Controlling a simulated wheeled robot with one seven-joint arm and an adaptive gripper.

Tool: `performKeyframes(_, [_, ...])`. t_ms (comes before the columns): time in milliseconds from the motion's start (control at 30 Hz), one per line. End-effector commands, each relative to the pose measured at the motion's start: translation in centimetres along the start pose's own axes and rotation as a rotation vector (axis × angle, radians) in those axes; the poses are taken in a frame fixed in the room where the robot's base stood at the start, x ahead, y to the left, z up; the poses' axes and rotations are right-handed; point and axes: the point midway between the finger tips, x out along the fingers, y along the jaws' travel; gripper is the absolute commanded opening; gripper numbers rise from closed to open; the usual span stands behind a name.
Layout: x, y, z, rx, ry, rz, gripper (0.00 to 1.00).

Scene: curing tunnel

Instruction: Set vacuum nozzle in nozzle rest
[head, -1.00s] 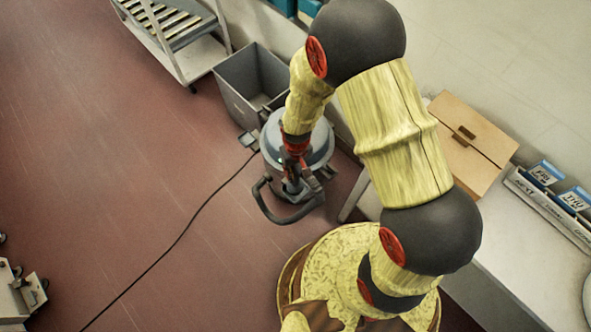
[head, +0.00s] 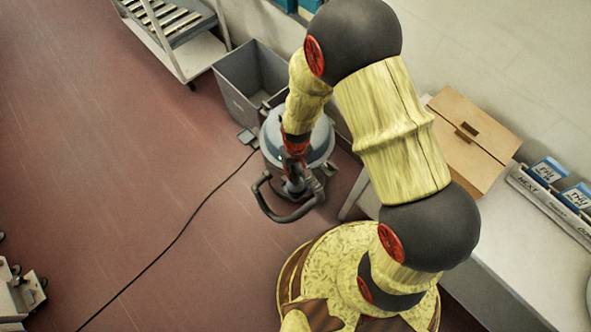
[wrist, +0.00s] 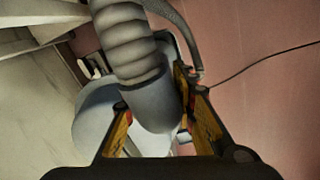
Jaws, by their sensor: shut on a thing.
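My gripper (head: 293,182) hangs over the front of the grey vacuum canister (head: 325,146), low beside its dark curved handle (head: 262,204). In the wrist view my gripper (wrist: 157,138) is shut on the vacuum nozzle (wrist: 156,98), a dark grey cuff on a ribbed hose (wrist: 126,42). The nozzle lies tilted between the jaws, and its far end is hidden low in the picture. The pale canister (wrist: 92,122) is behind it. In the head view my arm and gripper cover most of the nozzle. I cannot make out the nozzle rest clearly in either view.
A grey open bin (head: 238,98) stands behind the canister, with a roller cart (head: 196,52) beyond. A black cord (head: 178,240) crosses the red floor to the left. A bench (head: 500,262) with a cardboard box (head: 470,142) is at right. The left floor is mostly clear.

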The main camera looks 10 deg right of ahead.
Motion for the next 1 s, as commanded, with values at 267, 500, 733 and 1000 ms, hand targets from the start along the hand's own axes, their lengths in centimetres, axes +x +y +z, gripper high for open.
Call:
performKeyframes(267, [0.02,0.0,-0.01,0.0,0.0,0.0,0.0])
performKeyframes(500, [0.27,0.0,-0.01,0.0,0.0,0.0,0.0])
performKeyframes(733, [0.52,0.01,-0.02,0.0,0.0,0.0,0.0])
performKeyframes(1000, [0.82,0.01,-0.01,0.0,0.0,0.0,0.0])
